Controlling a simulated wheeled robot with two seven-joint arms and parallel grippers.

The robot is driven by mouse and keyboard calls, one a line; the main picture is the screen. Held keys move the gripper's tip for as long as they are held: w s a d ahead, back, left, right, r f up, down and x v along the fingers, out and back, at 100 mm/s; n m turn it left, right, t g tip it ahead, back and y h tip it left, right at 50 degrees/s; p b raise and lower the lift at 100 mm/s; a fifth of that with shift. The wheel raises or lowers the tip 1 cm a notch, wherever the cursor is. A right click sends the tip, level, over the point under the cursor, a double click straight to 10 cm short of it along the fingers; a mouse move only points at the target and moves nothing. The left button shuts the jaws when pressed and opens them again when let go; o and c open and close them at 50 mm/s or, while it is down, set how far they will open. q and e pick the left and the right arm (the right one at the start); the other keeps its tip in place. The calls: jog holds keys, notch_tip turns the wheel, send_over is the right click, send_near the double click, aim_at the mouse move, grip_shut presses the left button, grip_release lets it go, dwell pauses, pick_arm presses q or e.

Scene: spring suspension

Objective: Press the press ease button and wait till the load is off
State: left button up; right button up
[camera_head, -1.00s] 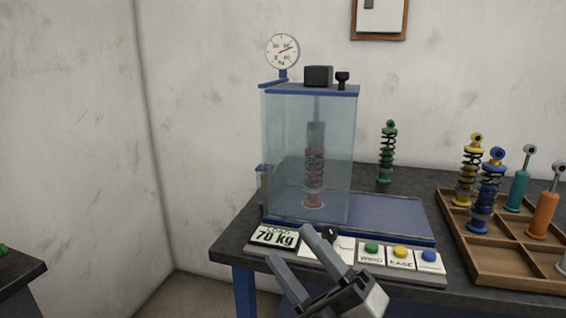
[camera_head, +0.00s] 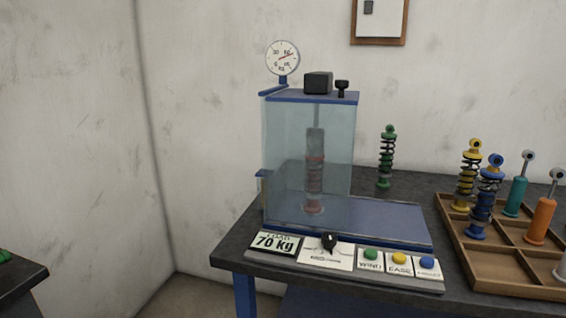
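The press (camera_head: 308,150) stands on the dark table, a clear box with a blue frame. A red spring suspension (camera_head: 314,180) stands upright inside it under the rod. The dial gauge (camera_head: 283,58) on top has a red needle pointing to the upper right. Neither gripper shows in the head view.
A wooden tray (camera_head: 500,268) at right holds yellow, blue, teal and orange parts. Another dark table edge (camera_head: 22,272) shows at lower left. The space before the buttons is clear.

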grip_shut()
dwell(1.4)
